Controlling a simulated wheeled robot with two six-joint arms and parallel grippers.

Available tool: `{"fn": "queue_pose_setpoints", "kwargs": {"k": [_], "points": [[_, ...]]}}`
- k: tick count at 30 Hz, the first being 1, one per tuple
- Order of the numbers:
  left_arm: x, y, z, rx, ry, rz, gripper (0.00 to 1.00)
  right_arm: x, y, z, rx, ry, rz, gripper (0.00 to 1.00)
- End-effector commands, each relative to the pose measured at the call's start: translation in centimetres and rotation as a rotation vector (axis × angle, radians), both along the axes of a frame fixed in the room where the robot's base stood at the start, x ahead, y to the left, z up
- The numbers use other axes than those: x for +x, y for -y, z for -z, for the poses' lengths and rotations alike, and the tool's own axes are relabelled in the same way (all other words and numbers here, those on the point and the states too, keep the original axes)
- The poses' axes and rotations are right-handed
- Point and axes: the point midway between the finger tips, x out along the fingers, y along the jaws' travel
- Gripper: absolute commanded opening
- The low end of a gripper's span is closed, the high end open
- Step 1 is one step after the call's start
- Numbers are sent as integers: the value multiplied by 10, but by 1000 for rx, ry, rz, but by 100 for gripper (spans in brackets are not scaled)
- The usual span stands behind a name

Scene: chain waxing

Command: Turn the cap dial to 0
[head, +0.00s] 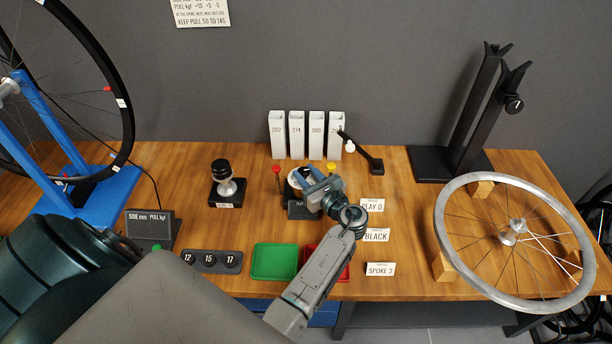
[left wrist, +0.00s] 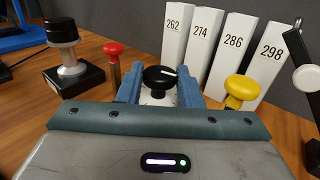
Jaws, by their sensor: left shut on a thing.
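The cap dial (left wrist: 158,77) is a round black knob with a white mark on top, over a pale round body. In the left wrist view it stands upright between the two blue fingers of my left gripper (left wrist: 159,92). The fingers are shut on it from both sides. The white mark points away and slightly right; no scale digits are readable. In the head view my left gripper (head: 311,178) reaches in over the dial's dark base (head: 299,211) and hides most of the dial. My right gripper does not show.
A red-topped post (left wrist: 113,60) and a yellow knob (left wrist: 241,90) flank the dial. A black-capped metal stand (head: 226,185) is to the left. White numbered boxes (head: 297,136) stand behind. A green tray (head: 274,262) and a red tray lie in front; cards are to the right.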

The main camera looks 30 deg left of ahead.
Motion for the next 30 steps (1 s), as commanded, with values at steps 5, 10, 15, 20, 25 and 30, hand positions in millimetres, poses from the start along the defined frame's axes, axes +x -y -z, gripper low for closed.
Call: {"fn": "queue_pose_setpoints", "kwargs": {"k": [5,10,15,20,25,30], "points": [[1,0,1,-1,-1,-55,10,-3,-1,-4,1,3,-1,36],[1,0,1,-1,-1,-77,10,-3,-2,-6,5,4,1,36],[1,0,1,-1,-1,-81,10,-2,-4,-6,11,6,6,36],[1,0,1,-1,-2,-81,10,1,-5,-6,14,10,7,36],[1,0,1,-1,-1,-80,52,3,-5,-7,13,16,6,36],[1,0,1,-1,0,-80,52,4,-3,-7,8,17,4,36]]}}
